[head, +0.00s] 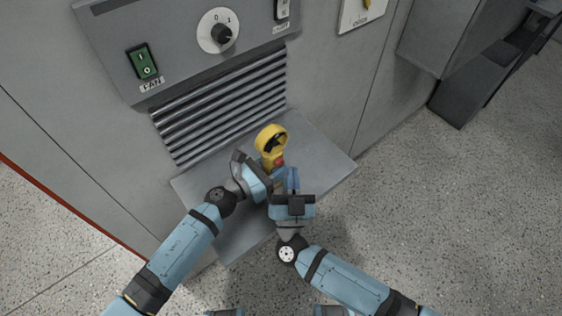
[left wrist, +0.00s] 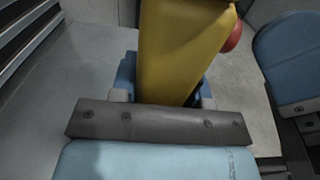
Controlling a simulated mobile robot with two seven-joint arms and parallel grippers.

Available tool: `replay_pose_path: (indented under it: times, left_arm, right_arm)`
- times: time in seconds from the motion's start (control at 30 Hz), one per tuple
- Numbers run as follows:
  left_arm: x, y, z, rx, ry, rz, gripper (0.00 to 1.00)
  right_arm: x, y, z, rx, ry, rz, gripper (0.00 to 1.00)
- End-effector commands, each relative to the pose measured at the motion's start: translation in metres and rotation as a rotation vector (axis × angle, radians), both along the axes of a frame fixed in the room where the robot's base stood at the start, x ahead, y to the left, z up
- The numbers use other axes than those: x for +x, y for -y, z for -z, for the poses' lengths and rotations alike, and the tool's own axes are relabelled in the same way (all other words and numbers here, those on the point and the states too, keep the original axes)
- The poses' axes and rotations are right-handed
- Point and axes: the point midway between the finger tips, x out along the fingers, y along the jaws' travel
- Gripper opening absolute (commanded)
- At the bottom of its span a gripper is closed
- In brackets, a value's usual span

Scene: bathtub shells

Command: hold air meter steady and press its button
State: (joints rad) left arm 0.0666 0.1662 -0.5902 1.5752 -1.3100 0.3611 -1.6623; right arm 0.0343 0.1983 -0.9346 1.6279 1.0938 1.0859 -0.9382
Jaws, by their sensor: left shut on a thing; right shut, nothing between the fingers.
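The yellow air meter (head: 268,140) has a ring-shaped head with a dark inside and a red button (head: 279,162) on its side. It stands over the grey shelf below the vent. My left gripper (head: 268,178) is shut on its lower body. In the left wrist view the yellow body (left wrist: 182,50) rises between the fingers, and the red button (left wrist: 234,38) sticks out at its right. My right gripper (head: 291,180) is shut and empty, just below the button in the head view. I cannot tell whether it touches the meter. The meter's lower end is hidden by my grippers.
The grey shelf (head: 325,160) juts from the wall cabinet under a slatted vent (head: 222,112). Above is a panel with a green fan switch (head: 142,62) and a round dial (head: 218,31). A grey box (head: 432,38) stands at the upper right. The speckled floor at right is clear.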

Motion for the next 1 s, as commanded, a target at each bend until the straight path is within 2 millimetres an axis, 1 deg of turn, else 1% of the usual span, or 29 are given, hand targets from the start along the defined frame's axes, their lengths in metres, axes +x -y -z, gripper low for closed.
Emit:
replay_pose_path:
  times: [0.37, 0.63, 1.0]
  left_arm:
    - [-0.0002, 0.0001, 0.0001, 0.000, 0.000, 0.000, 0.14]
    - [-0.0002, 0.0001, 0.0001, 0.000, 0.000, 0.000, 0.14]
    - [-0.0001, 0.0001, 0.0001, 0.000, 0.000, 0.000, 0.14]
  right_arm:
    - [0.0008, -0.0007, 0.0000, 0.000, 0.000, 0.000, 0.00]
    - [0.0070, -0.0052, 0.0002, -0.001, -0.001, 0.000, 0.00]
    - [0.0073, -0.0053, 0.0000, 0.000, 0.000, 0.000, 0.00]
